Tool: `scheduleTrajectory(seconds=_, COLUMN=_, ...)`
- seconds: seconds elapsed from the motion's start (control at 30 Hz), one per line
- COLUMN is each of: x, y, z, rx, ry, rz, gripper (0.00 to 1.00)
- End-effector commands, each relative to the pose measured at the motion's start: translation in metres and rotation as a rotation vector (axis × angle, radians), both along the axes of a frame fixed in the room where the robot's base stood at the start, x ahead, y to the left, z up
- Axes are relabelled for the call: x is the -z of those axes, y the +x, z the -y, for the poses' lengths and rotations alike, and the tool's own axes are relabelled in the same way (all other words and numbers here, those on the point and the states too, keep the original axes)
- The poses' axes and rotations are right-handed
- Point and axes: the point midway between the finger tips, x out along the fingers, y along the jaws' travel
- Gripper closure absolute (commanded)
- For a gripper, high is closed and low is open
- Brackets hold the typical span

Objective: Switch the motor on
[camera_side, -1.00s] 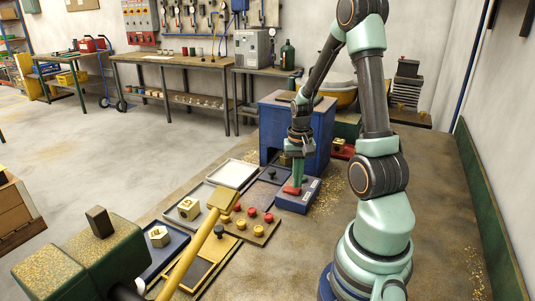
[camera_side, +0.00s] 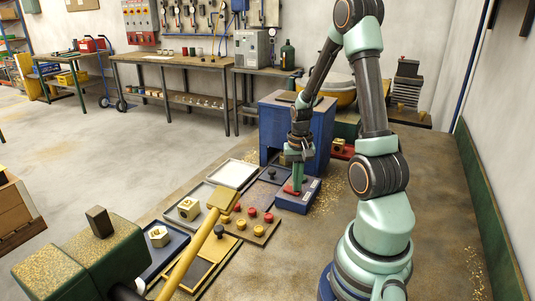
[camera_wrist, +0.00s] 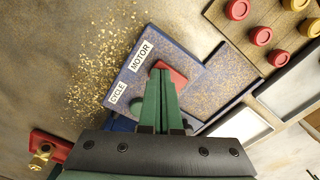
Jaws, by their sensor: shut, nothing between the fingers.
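The blue control box (camera_side: 307,198) sits on the bench, below my gripper. In the wrist view its face (camera_wrist: 190,55) carries a MOTOR label (camera_wrist: 141,54) and a CYCLE label (camera_wrist: 118,93). A red switch part (camera_wrist: 177,75) shows beside the MOTOR label. My gripper (camera_wrist: 160,72) has its green fingers shut together with nothing between them. The fingers point down over the red part and hide some of it. I cannot tell whether the tips touch it.
A board with red and yellow knobs (camera_wrist: 262,36) lies beside the box. Brass chips (camera_wrist: 95,55) are scattered on the bench. A red block with a brass piece (camera_wrist: 45,150) is at lower left in the wrist view. A blue machine housing (camera_side: 275,120) stands behind.

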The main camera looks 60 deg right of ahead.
Motion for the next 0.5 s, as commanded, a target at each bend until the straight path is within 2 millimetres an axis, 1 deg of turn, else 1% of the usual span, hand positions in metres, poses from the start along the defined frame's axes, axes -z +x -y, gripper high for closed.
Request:
scheduleTrajectory(seconds=0.17, x=-0.005, y=0.001, z=0.001, rx=0.000, ry=-0.003, rz=0.003, gripper=1.00)
scheduleTrajectory(seconds=0.5, x=-0.030, y=0.001, z=0.001, rx=0.000, ry=-0.003, rz=0.003, gripper=1.00)
